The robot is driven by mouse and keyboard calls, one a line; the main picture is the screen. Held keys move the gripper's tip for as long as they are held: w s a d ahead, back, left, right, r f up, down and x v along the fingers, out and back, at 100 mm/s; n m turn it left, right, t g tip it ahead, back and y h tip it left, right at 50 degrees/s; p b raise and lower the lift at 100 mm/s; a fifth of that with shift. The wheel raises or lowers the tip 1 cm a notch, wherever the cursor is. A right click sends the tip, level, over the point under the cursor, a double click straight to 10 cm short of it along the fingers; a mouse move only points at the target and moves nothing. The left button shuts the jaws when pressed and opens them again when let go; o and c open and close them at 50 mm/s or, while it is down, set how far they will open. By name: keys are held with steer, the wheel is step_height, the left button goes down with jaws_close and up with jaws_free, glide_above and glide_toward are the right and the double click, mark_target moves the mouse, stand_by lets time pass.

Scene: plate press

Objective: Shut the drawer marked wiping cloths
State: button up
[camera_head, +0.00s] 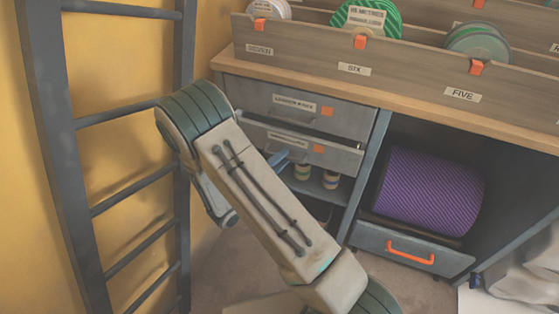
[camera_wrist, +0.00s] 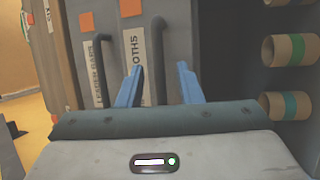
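The drawer marked with a label ending in "OTHS" (camera_wrist: 180,32) is grey, with a dark bar handle (camera_wrist: 158,50), in the wrist view. In the head view it appears to be the lower grey drawer (camera_head: 345,158) of two, pulled out somewhat, with a dark gap above its front. My gripper (camera_wrist: 160,72) is open, its two blue fingers apart in front of this drawer. The handle shows between them; I cannot tell whether they touch it. In the head view my arm hides part of the drawer, and a blue finger (camera_head: 279,158) shows near its front.
The upper drawer (camera_head: 345,117) looks shut. Banded rolls (camera_head: 302,172) stand on the shelf below. A purple roll (camera_head: 428,190) sits in the bay at right, above a drawer with an orange handle (camera_head: 410,252). A dark ladder (camera_head: 85,185) stands at left.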

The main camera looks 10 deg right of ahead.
jaws_close()
steer(key=shift+w+d+b, duration=0.15)
steer(key=shift+w+d, duration=0.5)
steer(key=shift+w, duration=0.25)
steer(key=shift+w+d+b, duration=0.15)
steer(key=shift+w+d, duration=0.45)
steer(key=shift+w, duration=0.25)
jaws_free()
steer(key=shift+w+d, duration=0.1)
steer(key=shift+d, duration=0.05)
steer(key=shift+a, duration=0.25)
steer(key=p+v, duration=0.2)
steer(key=v, duration=1.1)
steer(key=shift+a, duration=0.25)
